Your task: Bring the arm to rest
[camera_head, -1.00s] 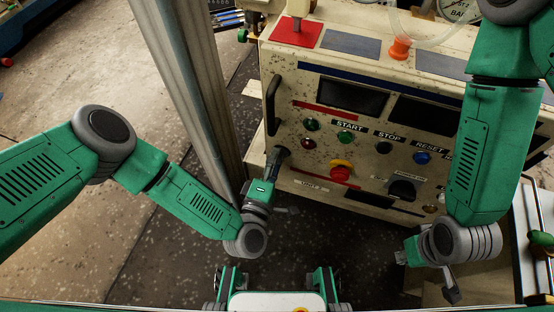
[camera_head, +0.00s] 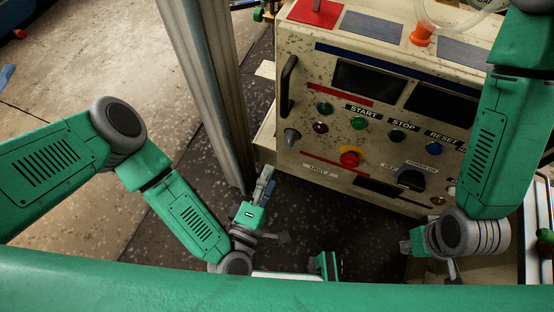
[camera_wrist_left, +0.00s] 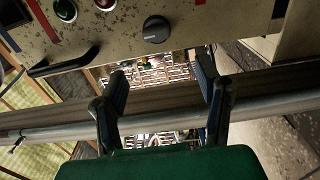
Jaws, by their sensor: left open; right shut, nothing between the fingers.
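My left gripper (camera_head: 267,182) is at the lower middle of the head view, just left of the air compressor's control panel (camera_head: 330,145) and apart from it. In the left wrist view its two fingers (camera_wrist_left: 165,95) are spread with nothing between them. A dark knob (camera_wrist_left: 156,29) on the panel lies beyond the fingers there; the same knob shows at the panel's lower left in the head view (camera_head: 291,136). My right gripper (camera_head: 408,246) is at the lower right of the head view, below the panel; its fingers are small and partly hidden.
A metal post (camera_head: 205,90) stands just left of my left gripper and crosses behind it in the wrist view (camera_wrist_left: 60,125). A black handle (camera_head: 288,86) sticks out from the panel. A red and yellow stop button (camera_head: 350,157) sits low on the panel. Floor at the left is open.

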